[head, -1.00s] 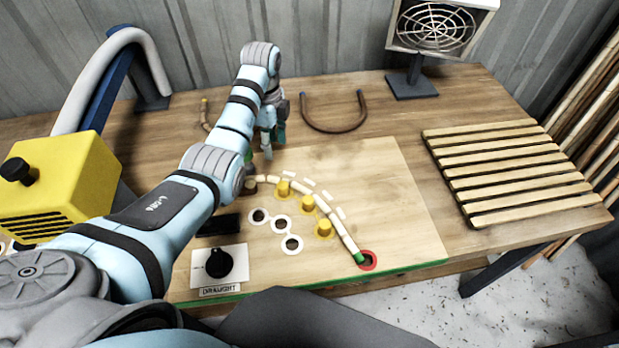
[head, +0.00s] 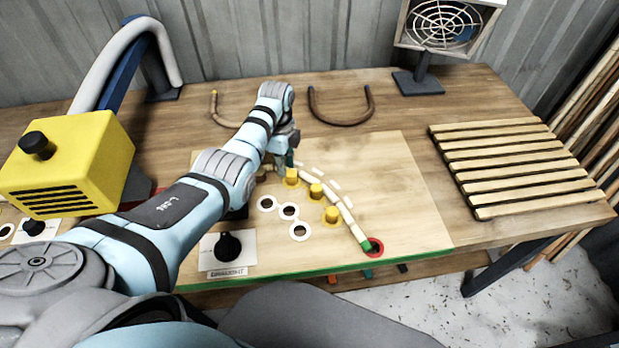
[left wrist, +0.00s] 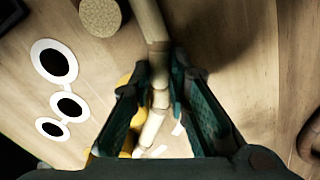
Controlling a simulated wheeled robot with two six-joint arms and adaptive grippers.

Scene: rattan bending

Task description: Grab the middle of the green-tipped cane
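The green-tipped cane (head: 347,214) lies in a curve on the pale board (head: 390,190), along the yellow pegs. Its green tip (head: 366,245) is by the red ring (head: 375,247) at the board's front right. My left gripper (head: 284,160) is low over the cane's far-left part, which the arm partly hides. In the left wrist view the cane (left wrist: 154,25) runs between the two fingers of the left gripper (left wrist: 160,78). The fingers are apart, one on each side of it; contact cannot be told. My right gripper is not in view.
Yellow pegs (head: 316,190) stand along the curve. White rings (head: 289,211) and a black knob (head: 228,245) are at the board's front. Bent brown canes (head: 341,119) lie behind. A slatted rack (head: 510,165) is right, a yellow machine (head: 70,160) left, a fan (head: 440,28) at the back.

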